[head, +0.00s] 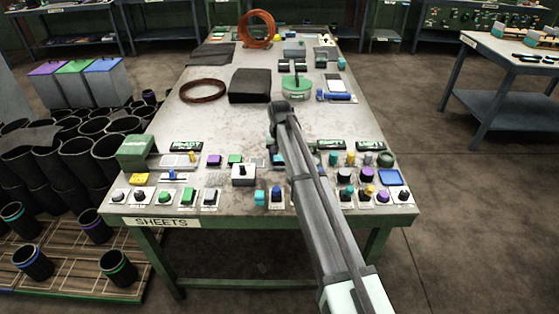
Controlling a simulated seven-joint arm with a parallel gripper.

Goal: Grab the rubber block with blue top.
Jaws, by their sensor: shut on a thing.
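My arm reaches in from the lower right over the green-framed table, and my gripper (273,130) hangs over the table's middle. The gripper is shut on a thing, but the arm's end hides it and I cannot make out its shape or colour. I cannot pick out with certainty a rubber block with a blue top. A plain black block (250,86) lies farther back on the table, apart from the gripper. A small block with a blue top (277,194) stands near the front edge, left of my arm; its material is unclear.
The table (230,130) has rows of knobs and switches along its front. Black rubber sleeves (85,152) crowd the left. Another table (510,50) stands right. The table's left middle is clear.

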